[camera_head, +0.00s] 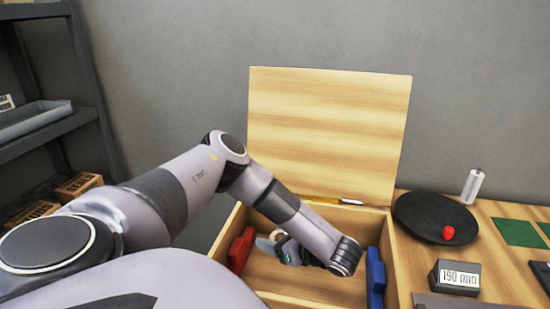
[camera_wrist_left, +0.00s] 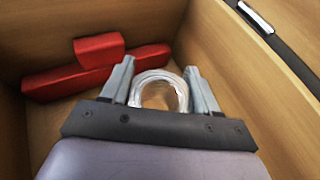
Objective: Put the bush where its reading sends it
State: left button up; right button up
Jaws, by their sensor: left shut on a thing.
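The bush (camera_wrist_left: 181,90) is a pale, shiny ring between the two fingers of my left gripper (camera_wrist_left: 159,68). The gripper is shut on it, low inside an open wooden box (camera_head: 228,222). In the head view my left gripper (camera_head: 278,248) reaches down into the box between a red block (camera_head: 240,250) at the left wall and a blue block (camera_head: 375,277) at the right. The red block also shows in the left wrist view (camera_wrist_left: 95,72). My arm hides part of the box floor. A dark block with a white label (camera_head: 458,277) seems to read "190 min". My right gripper is out of view.
The box lid (camera_head: 328,130) stands open at the back. To the right are a black dish (camera_head: 420,215) holding a red piece (camera_head: 448,233), a white cylinder (camera_head: 472,186) and a green mat (camera_head: 519,232). A dark shelf (camera_head: 50,135) stands at the left.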

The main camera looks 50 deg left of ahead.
pick_arm(q)
jog(key=shift+f, duration=1.75)
jog(key=shift+f, duration=0.55)
jog(key=shift+f+b, duration=0.1)
jog(key=shift+b, duration=0.25)
jog(key=o, duration=1.4)
